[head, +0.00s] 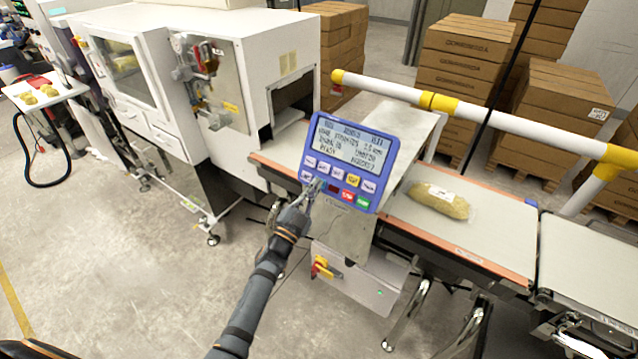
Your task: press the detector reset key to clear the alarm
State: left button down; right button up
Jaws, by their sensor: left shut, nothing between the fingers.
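The blue control panel (374,192) stands in the middle of the head view, facing me, with a lit text display (350,145) above two rows of keys. The keys include several pale ones, a yellow key (353,181), a red key (348,195) and a green key (363,202). Their labels are too small to read, so I cannot tell which is the detector reset key. My left gripper (315,187) is shut and empty, its tips at the lower left keys and partly covering them. I cannot tell whether it touches. My right gripper is not in view.
A packed yellowish bag (438,200) lies on the conveyor belt (490,232) right of the panel. A white and yellow rail (480,113) runs above the belt. A white machine cabinet (255,40) stands left. Stacked boxes (465,60) are behind. Open floor lies at lower left.

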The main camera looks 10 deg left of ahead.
pick_arm(q)
jog(key=shift+s, duration=0.1)
jog(key=shift+s+a+r+p, duration=0.3)
jog(key=shift+s+r+p, duration=0.05)
jog(key=shift+s+p, duration=0.3)
jog(key=s+p, duration=0.1)
jog(key=s+a+r+p, duration=0.1)
jog(key=s+r+p, duration=0.1)
jog(key=s, duration=0.1)
jog(key=shift+a+r, duration=0.15)
jog(key=shift+a, duration=0.1)
